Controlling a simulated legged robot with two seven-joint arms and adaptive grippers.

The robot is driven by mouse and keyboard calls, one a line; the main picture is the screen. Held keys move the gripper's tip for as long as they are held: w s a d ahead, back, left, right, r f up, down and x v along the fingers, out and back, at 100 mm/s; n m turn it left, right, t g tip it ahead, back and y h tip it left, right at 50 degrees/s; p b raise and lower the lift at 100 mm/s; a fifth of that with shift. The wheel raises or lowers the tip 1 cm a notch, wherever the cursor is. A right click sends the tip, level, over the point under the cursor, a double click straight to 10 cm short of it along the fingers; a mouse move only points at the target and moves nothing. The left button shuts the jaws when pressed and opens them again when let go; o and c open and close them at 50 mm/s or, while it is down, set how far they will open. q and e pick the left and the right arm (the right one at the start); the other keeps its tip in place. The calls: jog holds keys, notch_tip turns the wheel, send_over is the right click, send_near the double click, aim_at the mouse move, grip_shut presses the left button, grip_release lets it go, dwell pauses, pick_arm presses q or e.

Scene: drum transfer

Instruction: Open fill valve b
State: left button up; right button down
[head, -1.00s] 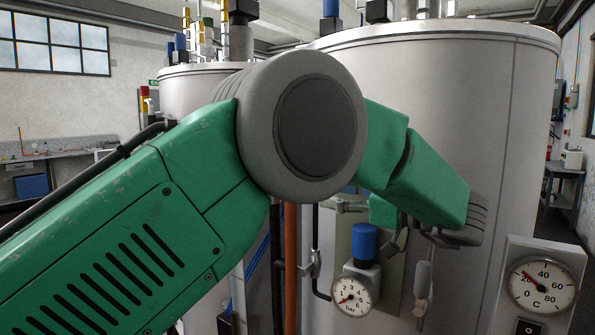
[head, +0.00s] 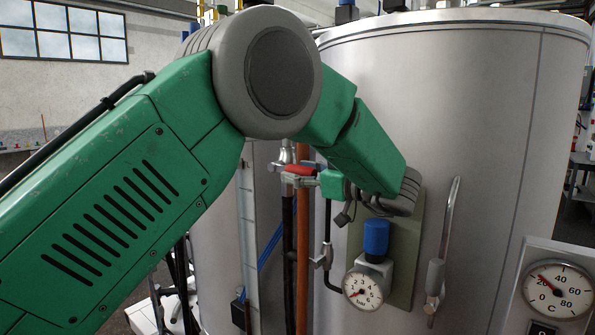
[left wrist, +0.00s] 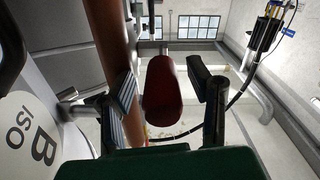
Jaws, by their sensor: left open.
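The red valve handle (head: 300,170) sits near the upright pipes left of the large steel tank. My left gripper (head: 301,181) reaches it from the right, with its fingers at the handle. In the left wrist view, the red handle (left wrist: 163,88) lies between the two spread fingers of my left gripper (left wrist: 168,98), with a visible gap on each side. The fingers are open and not closed on it. The valve body behind the handle is mostly hidden there. My right gripper is not in view.
An orange-brown pipe (head: 303,245) runs upright close to the handle; it also shows in the left wrist view (left wrist: 110,45). A round label with "B" and "ISO" (left wrist: 32,130) is at the left there. A pressure gauge (head: 362,289) and the steel tank (head: 470,120) are to the right.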

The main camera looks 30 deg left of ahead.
pick_arm(q)
jog(key=shift+a, duration=0.25)
jog(key=shift+w+a+f, duration=0.1)
jog(key=shift+a+f, duration=0.05)
jog(key=shift+a, duration=0.7)
grip_shut()
jog(key=shift+d, duration=0.1)
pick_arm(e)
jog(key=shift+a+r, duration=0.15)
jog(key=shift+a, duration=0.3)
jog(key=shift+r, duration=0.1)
